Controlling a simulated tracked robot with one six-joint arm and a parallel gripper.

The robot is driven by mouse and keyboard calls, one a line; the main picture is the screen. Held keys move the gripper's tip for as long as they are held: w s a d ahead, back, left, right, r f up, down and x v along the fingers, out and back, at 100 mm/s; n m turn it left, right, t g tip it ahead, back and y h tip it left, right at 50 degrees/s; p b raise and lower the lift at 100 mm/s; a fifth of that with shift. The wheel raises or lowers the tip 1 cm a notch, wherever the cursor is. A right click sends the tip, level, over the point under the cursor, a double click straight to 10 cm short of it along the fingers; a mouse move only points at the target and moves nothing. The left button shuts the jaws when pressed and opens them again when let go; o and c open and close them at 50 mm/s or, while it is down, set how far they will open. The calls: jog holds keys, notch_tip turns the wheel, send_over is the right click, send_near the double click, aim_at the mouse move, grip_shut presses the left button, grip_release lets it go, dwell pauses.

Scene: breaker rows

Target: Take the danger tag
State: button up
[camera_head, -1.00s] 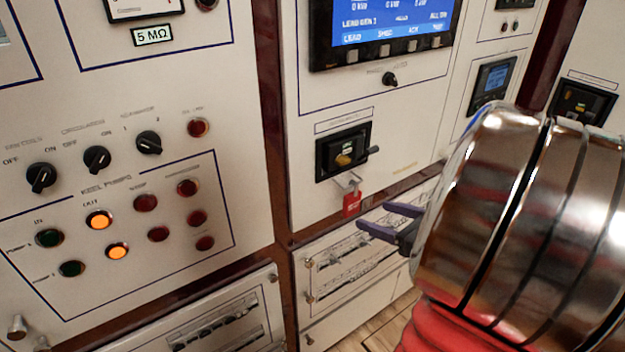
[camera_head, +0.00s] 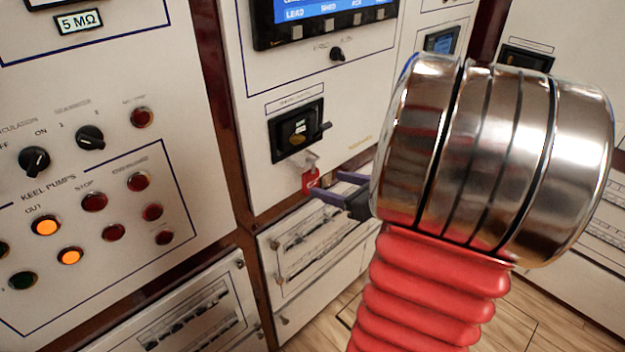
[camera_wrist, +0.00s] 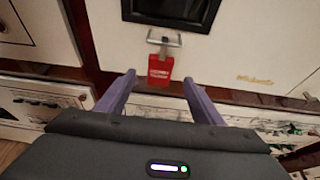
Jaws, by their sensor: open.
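The danger tag is a small red tag with white lettering (camera_wrist: 159,72), hanging from a pale metal bracket (camera_wrist: 163,41) below a black breaker (camera_head: 296,131). In the head view the tag (camera_head: 309,181) is partly hidden by a finger of my gripper. My gripper (camera_head: 323,181) is open, with its two purple fingers pointing at the panel. In the wrist view the tag lies between the two fingertips of my gripper (camera_wrist: 160,80), near their level or slightly beyond. I see no contact on both sides.
A panel with lamps and knobs (camera_head: 118,185) stands at the left. A blue screen (camera_head: 325,18) is above the breaker. A lower drawer-like panel (camera_head: 320,240) sits beneath the tag. Wooden floor (camera_head: 540,320) shows at the lower right.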

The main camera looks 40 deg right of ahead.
aim_at(313, 175)
jog(key=shift+x, duration=2)
jog(key=shift+x, duration=2.55)
jog(key=shift+f, duration=0.1)
jog(key=c, duration=1.1)
jog(key=shift+r, duration=0.85)
jog(key=s, duration=1.8)
jog(key=shift+d+f, duration=0.1)
jog(key=shift+d, duration=0.15)
